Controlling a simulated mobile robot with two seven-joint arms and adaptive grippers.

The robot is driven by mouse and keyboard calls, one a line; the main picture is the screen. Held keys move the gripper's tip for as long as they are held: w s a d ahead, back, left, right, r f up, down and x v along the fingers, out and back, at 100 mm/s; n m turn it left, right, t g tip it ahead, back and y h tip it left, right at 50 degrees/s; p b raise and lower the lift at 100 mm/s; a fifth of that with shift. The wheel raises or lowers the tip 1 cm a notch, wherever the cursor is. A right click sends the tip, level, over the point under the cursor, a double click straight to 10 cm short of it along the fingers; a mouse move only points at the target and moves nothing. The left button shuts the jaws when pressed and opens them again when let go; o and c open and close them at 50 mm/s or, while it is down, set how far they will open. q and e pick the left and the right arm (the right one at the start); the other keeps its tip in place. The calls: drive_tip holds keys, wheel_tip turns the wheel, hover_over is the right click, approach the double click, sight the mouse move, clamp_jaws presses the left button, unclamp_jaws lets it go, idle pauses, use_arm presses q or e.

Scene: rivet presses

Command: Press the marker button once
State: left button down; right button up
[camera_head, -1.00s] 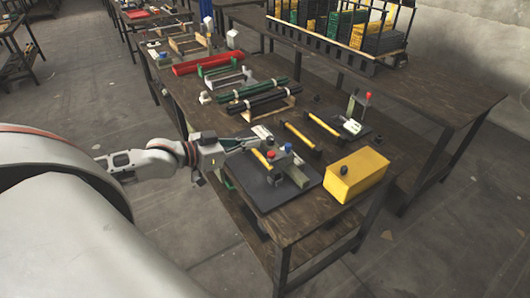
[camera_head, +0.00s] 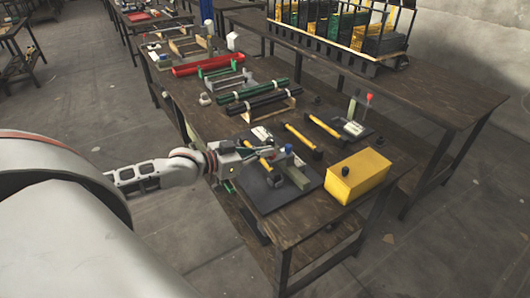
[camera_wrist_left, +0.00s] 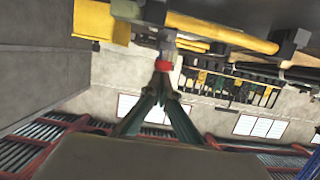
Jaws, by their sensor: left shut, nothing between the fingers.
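The near rivet press (camera_head: 292,172) stands on a dark mat (camera_head: 258,190) at the front of the table, with a blue knob (camera_head: 288,148) on top. My left gripper (camera_head: 273,146) is shut and empty, its fingers reaching over this press from the left. In the left wrist view the closed fingertips (camera_wrist_left: 161,82) are right at a red button (camera_wrist_left: 163,66); I cannot tell whether they touch it. In the head view the fingers hide that button. No label shows which button is the marker button. My right gripper is not in view.
A yellow box (camera_head: 357,177) with a black knob stands right of the mat. Yellow-handled tools (camera_head: 299,136) lie behind it. Another press with a red knob (camera_head: 370,97) stands at the back right. Black and green bars (camera_head: 262,103) rest on supports farther back.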

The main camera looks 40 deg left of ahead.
use_arm(q)
drive_tip(key=f, duration=0.2)
drive_tip(key=shift+s+f, duration=0.2)
drive_tip(key=shift+f, duration=0.25)
wheel_tip(320, 180, up, 6)
drive_tip(key=p, duration=0.5)
drive_tip(key=v, duration=0.9)
drive_tip(key=shift+s+f+p, duration=0.2)
drive_tip(key=shift+s+p, duration=0.1)
drive_tip(key=shift+p, duration=0.15)
drive_tip(key=shift+a, duration=0.15)
